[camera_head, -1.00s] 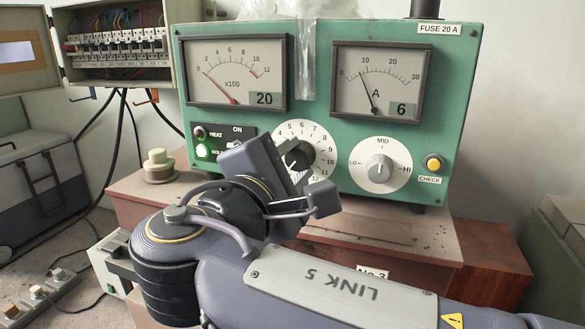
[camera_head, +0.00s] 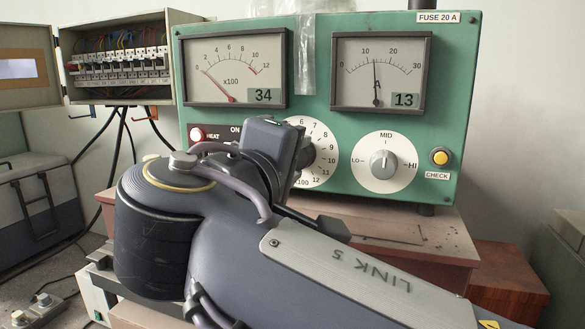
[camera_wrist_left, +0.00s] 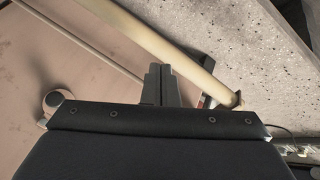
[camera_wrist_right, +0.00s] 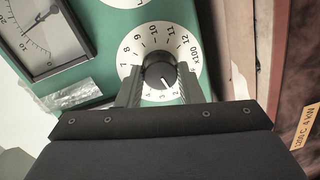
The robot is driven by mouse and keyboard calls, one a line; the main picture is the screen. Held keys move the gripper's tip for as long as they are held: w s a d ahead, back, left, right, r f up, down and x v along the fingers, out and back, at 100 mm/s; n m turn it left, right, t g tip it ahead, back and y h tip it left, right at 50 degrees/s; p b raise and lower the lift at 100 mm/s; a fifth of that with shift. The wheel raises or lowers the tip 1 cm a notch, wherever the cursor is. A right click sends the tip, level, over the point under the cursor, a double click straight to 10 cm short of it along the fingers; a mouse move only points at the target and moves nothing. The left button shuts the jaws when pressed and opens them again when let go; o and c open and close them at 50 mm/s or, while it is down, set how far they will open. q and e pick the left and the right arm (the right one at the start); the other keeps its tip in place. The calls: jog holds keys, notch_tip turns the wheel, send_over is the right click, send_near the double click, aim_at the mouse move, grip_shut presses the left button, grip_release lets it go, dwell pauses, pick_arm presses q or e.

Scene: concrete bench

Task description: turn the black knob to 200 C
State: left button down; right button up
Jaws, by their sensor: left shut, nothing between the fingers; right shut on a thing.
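The black knob (camera_wrist_right: 160,75) sits on a white numbered dial (camera_wrist_right: 128,57) on the green panel. My right gripper (camera_wrist_right: 159,84) has a finger on each side of it and is shut on it. The knob's white pointer line slants down, near the small 2 and 3. In the head view the knob (camera_head: 309,153) and the dial (camera_head: 325,170) are partly behind my right gripper (camera_head: 296,150). The left meter (camera_head: 235,65) shows 34 in its window; the right meter (camera_head: 378,72) shows 13. My left gripper (camera_wrist_left: 160,86) is shut and empty.
A grey MID knob (camera_head: 384,164) and a yellow CHECK button (camera_head: 440,156) are right of the dial. A breaker box (camera_head: 122,60) is at left. A pale bar (camera_wrist_left: 160,42) runs by my left fingers.

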dwell(0.4)
jog(key=o, duration=1)
jog(key=shift+s, duration=0.1)
jog(key=b+v, duration=0.1)
jog(key=v, duration=0.6)
jog(key=shift+s+a, duration=0.15)
jog(key=shift+s, duration=0.15)
